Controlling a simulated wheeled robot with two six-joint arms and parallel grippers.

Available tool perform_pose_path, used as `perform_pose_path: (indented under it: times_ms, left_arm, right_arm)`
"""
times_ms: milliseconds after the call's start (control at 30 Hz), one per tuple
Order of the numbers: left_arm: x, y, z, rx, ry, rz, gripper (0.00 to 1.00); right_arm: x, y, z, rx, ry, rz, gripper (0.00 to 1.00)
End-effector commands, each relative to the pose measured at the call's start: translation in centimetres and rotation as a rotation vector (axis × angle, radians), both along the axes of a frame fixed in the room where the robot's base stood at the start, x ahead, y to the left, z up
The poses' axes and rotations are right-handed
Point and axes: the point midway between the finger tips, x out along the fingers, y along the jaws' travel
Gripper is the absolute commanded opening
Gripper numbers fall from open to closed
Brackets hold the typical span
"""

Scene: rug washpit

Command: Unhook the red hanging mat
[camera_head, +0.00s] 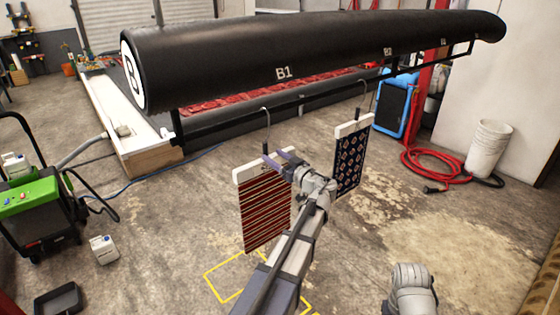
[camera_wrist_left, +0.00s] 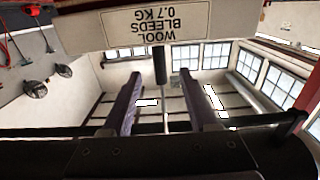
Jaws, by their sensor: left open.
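The red striped mat (camera_head: 265,212) hangs from a pale bar (camera_head: 248,172) whose metal hook (camera_head: 266,122) goes up to the dark rail under the big black roll. My left gripper (camera_head: 277,158) is at the top of this bar, with its two dark fingers apart. In the left wrist view the dark hook stem (camera_wrist_left: 160,66) shows between the open fingers, in line with the gap. The bar (camera_wrist_left: 165,27) carries an upside-down label reading "WOOL BLEEDS 0.7 KG". My right gripper is not in view.
A dark blue patterned mat (camera_head: 349,158) hangs just right of my left arm. The black roll marked B1 (camera_head: 300,55) spans above, over the dark rail (camera_head: 225,122). A green machine (camera_head: 40,200) stands left; a red hose (camera_head: 440,168) and white buckets (camera_head: 488,148) are right.

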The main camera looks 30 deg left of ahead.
Motion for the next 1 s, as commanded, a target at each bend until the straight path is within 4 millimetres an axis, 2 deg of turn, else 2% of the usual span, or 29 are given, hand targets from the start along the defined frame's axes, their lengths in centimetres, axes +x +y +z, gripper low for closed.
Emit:
perform_pose_path:
  times_ms: [500, 1000]
  left_arm:
    - [1.6, 3.7, 0.0, 0.0, 0.0, 0.001, 0.6]
    - [2.2, 5.2, 0.0, 0.0, 0.0, 0.0, 0.6]
  right_arm:
    - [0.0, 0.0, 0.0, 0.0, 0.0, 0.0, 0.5]
    - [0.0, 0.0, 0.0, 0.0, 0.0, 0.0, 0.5]
